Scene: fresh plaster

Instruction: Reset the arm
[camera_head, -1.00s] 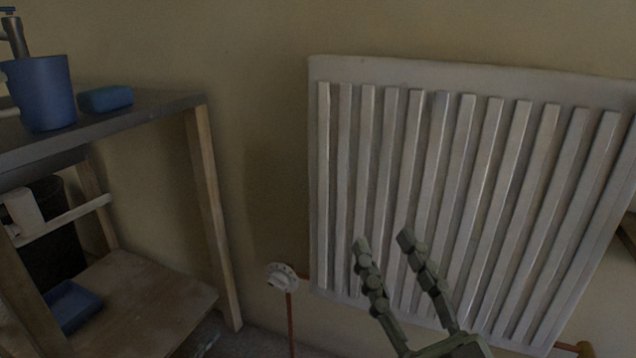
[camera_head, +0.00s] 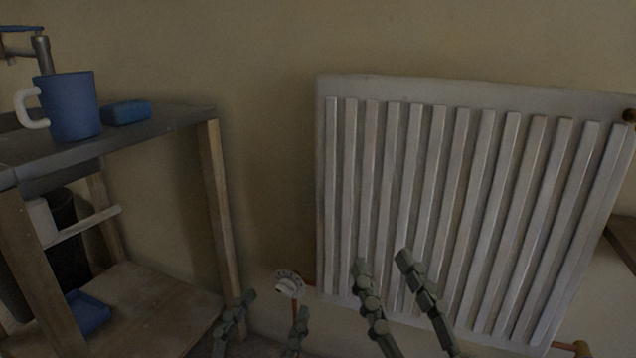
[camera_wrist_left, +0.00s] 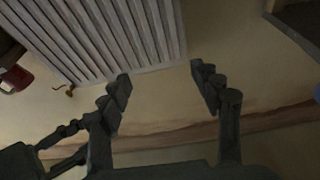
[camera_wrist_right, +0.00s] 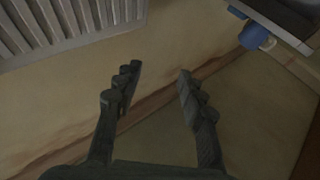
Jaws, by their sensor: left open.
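My left gripper (camera_head: 276,304) shows at the bottom of the head view, between the wooden stand and the radiator. Its fingers are apart and empty, also in the left wrist view (camera_wrist_left: 161,73). My right gripper (camera_head: 382,261) is in front of the radiator's lower part, with its two fingers apart. In the right wrist view (camera_wrist_right: 158,71) it is open with nothing between the fingers. Neither gripper visibly touches anything.
A white radiator (camera_head: 470,95) hangs on the wall. A wooden stand (camera_head: 213,170) at left carries a blue mug (camera_head: 72,106) and a blue block (camera_head: 127,112). A valve (camera_head: 289,284) sits at the radiator's lower left. A red object (camera_wrist_left: 15,78) shows in the left wrist view.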

